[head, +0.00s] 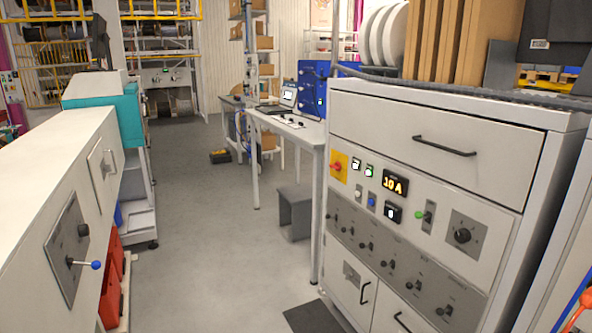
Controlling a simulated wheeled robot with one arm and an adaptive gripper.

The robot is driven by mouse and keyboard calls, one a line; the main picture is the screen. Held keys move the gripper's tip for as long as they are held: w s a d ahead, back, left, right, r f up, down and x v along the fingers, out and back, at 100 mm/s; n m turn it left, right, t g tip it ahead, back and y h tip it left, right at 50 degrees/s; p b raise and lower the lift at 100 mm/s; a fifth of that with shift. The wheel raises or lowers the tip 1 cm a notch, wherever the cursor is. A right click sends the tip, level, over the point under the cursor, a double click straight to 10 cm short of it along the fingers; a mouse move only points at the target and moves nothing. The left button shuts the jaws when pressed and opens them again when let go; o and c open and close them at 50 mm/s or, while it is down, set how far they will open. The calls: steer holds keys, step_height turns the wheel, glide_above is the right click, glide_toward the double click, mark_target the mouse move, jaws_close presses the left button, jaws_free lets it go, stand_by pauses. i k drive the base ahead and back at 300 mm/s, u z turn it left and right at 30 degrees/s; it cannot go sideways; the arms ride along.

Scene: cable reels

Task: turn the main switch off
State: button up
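A light grey control cabinet (430,136) stands at the right. A red switch knob on a yellow plate (338,166), which looks like the main switch, sits at the upper left of its panel. The knob's exact turn position is too small to tell. A display (395,184) to its right is lit and reads about "10 A". Small lit buttons and a green-tipped lever (425,216) sit nearby. A black rotary knob (463,235) is on a grey plate farther right. My gripper is not in view.
A long pale machine (40,170) with a blue-knobbed lever (96,265) lines the left side. Open grey floor (215,230) runs between it and the cabinet. A grey stool (295,210) and a workbench (300,130) stand behind the cabinet. A dark mat (312,317) lies in front.

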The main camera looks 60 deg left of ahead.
mark_target(337, 165)
steer(key=u, duration=2.5)
steer(key=i, duration=1.65)
steer(key=u, duration=0.5)
steer(key=i, duration=1.55)
steer(key=z, duration=0.05)
